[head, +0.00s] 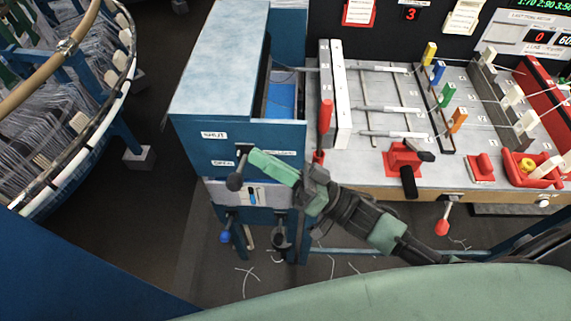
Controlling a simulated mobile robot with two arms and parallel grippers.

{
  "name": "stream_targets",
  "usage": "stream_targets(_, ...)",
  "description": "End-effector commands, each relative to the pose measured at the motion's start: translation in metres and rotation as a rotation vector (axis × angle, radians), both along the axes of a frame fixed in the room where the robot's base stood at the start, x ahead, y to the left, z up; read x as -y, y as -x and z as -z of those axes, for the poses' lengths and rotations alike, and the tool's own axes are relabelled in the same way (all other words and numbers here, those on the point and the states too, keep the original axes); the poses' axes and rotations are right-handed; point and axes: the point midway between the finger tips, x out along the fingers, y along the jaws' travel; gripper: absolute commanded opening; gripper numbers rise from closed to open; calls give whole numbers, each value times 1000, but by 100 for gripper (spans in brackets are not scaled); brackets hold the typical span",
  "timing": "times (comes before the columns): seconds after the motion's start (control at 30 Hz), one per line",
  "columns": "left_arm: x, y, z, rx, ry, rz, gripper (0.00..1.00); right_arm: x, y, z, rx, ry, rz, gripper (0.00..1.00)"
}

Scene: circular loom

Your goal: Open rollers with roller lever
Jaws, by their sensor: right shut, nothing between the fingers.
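The roller lever, a short bar with a black knob (235,182), is on the front of a blue cabinet (205,148). It hangs down and slightly left, with its knob just below and right of the OPEN label (222,162). The SHUT label (214,134) is above. My right gripper (255,157) is shut and empty, its green fingertips right beside the lever's upper end. I cannot tell whether they touch it. The rollers cannot be made out. My left gripper is not in view.
Below are a blue-knobbed handle (226,237) and a black-knobbed one (281,241). To the right, a bench (370,160) carries colored levers and a red clamp (403,160). A red-knobbed lever (442,227) hangs under it. The round loom (75,110) stands left, with open floor between.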

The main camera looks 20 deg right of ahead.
Motion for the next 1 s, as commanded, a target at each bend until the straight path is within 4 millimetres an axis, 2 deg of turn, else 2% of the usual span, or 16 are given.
stream_targets(0.03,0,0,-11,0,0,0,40,-9,-6,-12,4,-4,0,0)
stream_targets(0.1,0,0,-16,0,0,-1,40,-19,-13,-17,3,-2,0,0)
stream_targets(0.2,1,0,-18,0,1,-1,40,-22,-4,6,-7,-1,2,0)
stream_targets(0.4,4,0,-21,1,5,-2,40,-28,4,22,-2,0,1,0)
stream_targets(0.83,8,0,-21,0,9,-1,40,-29,6,26,2,1,0,0)
stream_targets(1.0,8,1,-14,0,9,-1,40,-29,7,30,24,8,1,0)
